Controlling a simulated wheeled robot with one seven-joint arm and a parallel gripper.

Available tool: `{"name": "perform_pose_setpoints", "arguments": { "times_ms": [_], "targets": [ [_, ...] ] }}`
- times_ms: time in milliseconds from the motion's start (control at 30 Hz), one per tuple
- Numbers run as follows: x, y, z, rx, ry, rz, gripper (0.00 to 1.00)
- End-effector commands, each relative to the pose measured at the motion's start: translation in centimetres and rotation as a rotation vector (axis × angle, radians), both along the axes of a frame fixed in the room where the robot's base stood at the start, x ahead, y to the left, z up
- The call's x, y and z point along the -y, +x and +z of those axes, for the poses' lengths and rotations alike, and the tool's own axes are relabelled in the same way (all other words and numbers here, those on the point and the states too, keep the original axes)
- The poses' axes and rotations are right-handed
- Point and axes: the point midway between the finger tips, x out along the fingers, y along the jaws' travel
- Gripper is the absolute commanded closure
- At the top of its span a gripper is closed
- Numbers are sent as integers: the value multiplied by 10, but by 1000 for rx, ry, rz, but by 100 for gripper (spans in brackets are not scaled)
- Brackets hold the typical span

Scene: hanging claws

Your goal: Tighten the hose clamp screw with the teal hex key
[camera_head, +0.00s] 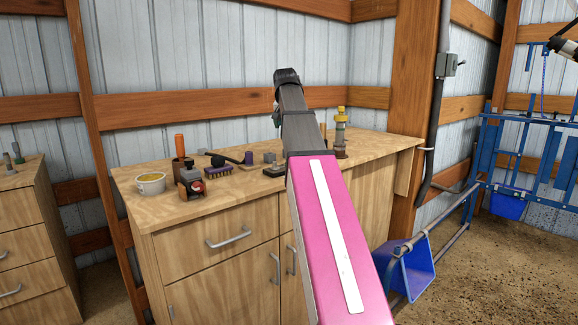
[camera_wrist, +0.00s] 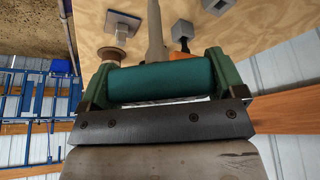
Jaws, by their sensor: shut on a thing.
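My gripper (camera_wrist: 165,88) shows in the wrist view with its green fingers shut on a teal cylinder (camera_wrist: 160,80), which looks like the handle of the teal hex key. It lies crosswise between the fingers, above the bench. A grey-brown shaft (camera_wrist: 155,30) rises behind the handle; I cannot tell whether it belongs to the key. In the head view my arm hides the gripper and the key.
The bench's front right is mostly clear. A blue bucket (camera_head: 415,272) hangs right of it.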

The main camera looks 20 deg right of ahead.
Motion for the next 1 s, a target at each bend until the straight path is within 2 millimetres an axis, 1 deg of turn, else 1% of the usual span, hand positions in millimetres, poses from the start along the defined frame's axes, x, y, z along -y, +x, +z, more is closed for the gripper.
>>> {"name": "perform_pose_setpoints", "arguments": {
  "times_ms": [67, 300, 433, 567, 867, 967, 1000],
  "targets": [
    [1, -1, 0, 0, 0, 45, 68],
    [-1, 0, 0, 2, 1, 330, 68],
    [-2, 1, 0, 1, 1, 458, 68],
    [-3, 1, 0, 1, 0, 515, 68],
    [-3, 1, 0, 0, 1, 524, 68],
    [-3, 1, 0, 0, 0, 590, 68],
    [-3, 1, 0, 2, 1, 635, 68]
  ]
}}
